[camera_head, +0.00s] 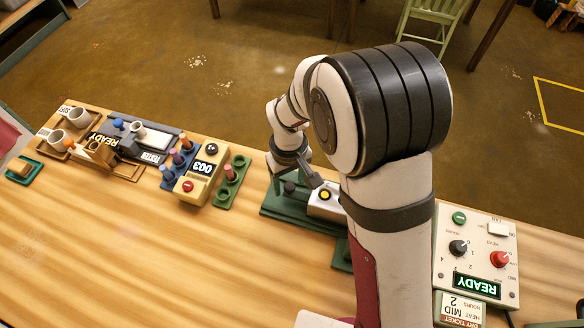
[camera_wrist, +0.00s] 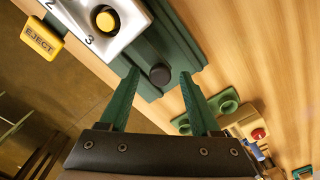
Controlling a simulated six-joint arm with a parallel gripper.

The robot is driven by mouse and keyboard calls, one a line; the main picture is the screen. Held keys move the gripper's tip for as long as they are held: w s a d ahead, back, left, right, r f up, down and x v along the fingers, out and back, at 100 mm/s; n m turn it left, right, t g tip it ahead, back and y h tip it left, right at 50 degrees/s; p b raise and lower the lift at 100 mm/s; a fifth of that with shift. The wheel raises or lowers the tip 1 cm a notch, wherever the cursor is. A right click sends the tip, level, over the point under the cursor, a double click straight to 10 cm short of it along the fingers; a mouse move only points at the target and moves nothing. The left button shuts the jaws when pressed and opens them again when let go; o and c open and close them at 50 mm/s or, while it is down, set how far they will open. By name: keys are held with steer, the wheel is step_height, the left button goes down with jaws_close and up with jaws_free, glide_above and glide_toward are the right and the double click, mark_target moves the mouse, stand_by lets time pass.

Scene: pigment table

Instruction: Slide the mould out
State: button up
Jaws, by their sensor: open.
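A green press base (camera_head: 275,208) stands on the table under my arm. It also shows in the wrist view (camera_wrist: 185,45). A silver block (camera_head: 322,208) with a yellow round button sits on it, and the numbers 2 and 3 show on this block in the wrist view (camera_wrist: 125,30). A black round knob (camera_wrist: 160,74) stands on the green base beside the silver block. My gripper (camera_wrist: 159,72) is open, its green fingers on either side of the knob with gaps visible. I cannot tell which part is the mould; my arm hides part of the base in the head view.
A yellow EJECT tab (camera_wrist: 42,38) sticks out beside the silver block. A green rack with round holes (camera_head: 231,182) and a cream 003 box (camera_head: 200,175) stand to the left. A READY control panel (camera_head: 475,255) stands to the right. The front left table is clear.

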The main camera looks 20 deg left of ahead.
jaws_close()
stand_by(0.3)
stand_by(1.2)
